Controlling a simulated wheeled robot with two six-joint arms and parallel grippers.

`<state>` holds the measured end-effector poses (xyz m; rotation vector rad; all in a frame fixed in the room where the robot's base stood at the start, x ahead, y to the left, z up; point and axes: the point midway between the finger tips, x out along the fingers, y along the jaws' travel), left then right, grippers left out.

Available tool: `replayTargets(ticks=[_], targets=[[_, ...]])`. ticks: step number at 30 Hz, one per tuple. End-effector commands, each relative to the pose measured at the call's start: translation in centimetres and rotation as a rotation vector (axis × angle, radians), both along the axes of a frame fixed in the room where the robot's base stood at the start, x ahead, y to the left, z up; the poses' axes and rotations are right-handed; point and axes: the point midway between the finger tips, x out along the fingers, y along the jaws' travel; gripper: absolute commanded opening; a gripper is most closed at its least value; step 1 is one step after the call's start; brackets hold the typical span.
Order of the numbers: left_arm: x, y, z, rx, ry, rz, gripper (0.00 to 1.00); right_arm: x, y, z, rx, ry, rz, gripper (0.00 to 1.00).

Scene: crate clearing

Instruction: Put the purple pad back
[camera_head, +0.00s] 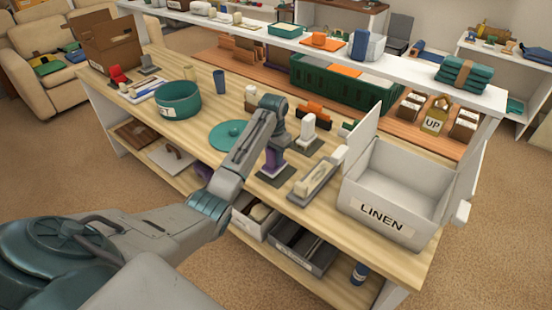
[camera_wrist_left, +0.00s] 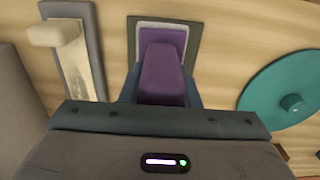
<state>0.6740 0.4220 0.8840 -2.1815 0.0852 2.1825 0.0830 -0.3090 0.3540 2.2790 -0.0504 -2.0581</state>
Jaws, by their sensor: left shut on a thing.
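The purple pad (camera_head: 272,161) is a purple block with a taller upright part. It stands at or just above a dark grey plate on the wooden table, below my left gripper (camera_head: 275,143). In the left wrist view the upright part (camera_wrist_left: 164,72) sits between the fingers of my left gripper (camera_wrist_left: 163,88), which is shut on it. Its wider purple base (camera_wrist_left: 180,34) lies within a pale and grey border. I cannot tell whether the base touches the plate. My right gripper is in neither view.
A white crate marked LINEN (camera_head: 373,210) stands open at right. A white-handled piece on a grey plate (camera_head: 318,174) lies close by, between pad and crate. A teal round lid (camera_head: 229,134) is to the left. A teal tub (camera_head: 178,106) stands further left.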

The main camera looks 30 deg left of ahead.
Motion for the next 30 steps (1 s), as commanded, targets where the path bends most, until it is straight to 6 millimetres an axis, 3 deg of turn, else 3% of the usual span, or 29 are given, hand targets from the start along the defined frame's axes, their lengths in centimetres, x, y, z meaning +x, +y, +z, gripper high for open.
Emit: replayTargets(ticks=[8, 10, 15, 29, 30], targets=[[2.1, 0.3, 0.0, -0.001, -0.001, -0.001, 0.00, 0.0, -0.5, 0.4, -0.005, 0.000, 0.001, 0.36], [1.7, 0.3, -1.7, -0.002, 0.006, -0.001, 0.00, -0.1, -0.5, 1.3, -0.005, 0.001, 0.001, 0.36], [1.8, 0.3, -2.7, 0.001, 0.000, -0.001, 0.00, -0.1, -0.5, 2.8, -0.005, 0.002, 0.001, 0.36], [1.8, 0.4, -3.7, 0.001, 0.000, -0.001, 0.00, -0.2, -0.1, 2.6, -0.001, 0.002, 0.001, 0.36], [1.8, 0.4, -3.7, 0.001, -0.001, -0.001, 0.33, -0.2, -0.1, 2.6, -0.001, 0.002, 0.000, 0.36]])
